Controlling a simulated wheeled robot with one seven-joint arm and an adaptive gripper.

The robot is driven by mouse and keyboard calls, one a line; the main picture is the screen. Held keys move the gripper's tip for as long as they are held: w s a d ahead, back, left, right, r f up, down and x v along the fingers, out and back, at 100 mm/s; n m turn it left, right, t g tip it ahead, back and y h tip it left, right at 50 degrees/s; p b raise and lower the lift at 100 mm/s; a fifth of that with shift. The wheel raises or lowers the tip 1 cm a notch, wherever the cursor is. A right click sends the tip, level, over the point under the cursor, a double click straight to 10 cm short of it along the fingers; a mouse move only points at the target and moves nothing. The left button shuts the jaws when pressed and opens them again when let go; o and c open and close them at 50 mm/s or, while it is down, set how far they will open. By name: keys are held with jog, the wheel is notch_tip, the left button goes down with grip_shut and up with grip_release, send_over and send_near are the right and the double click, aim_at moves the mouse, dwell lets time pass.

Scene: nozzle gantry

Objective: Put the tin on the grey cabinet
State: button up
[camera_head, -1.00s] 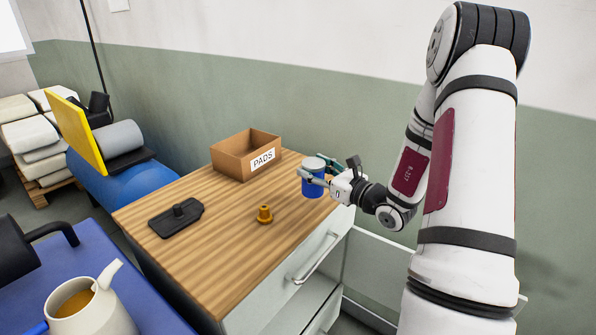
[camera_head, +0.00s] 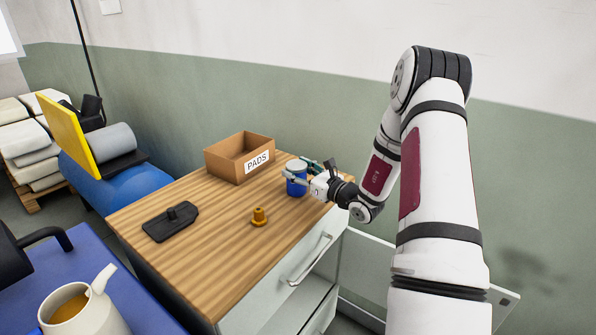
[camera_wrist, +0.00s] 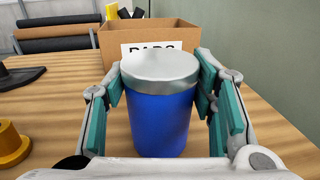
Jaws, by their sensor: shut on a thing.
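The tin (camera_head: 297,182) is a blue cylinder with a silver lid. It is upright over the wooden top of the light grey cabinet (camera_head: 215,262), near its back right edge. In the wrist view the tin (camera_wrist: 160,115) stands centred between the teal finger pads. My gripper (camera_head: 298,174) is shut on it from the right side; the wrist view shows the gripper (camera_wrist: 163,100) with one finger on each side. I cannot tell whether the tin's base touches the wood.
An open cardboard box (camera_head: 227,164) labelled PADS stands just left of the tin. A brass nozzle (camera_head: 259,217) and a black plate with a knob (camera_head: 170,224) sit on the wooden top. Bare wood lies between them. A jug (camera_head: 82,308) stands on a blue surface at lower left.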

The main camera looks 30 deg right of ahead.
jog(key=shift+f, duration=0.1)
jog(key=o, duration=1.4)
jog(key=shift+o, duration=0.2)
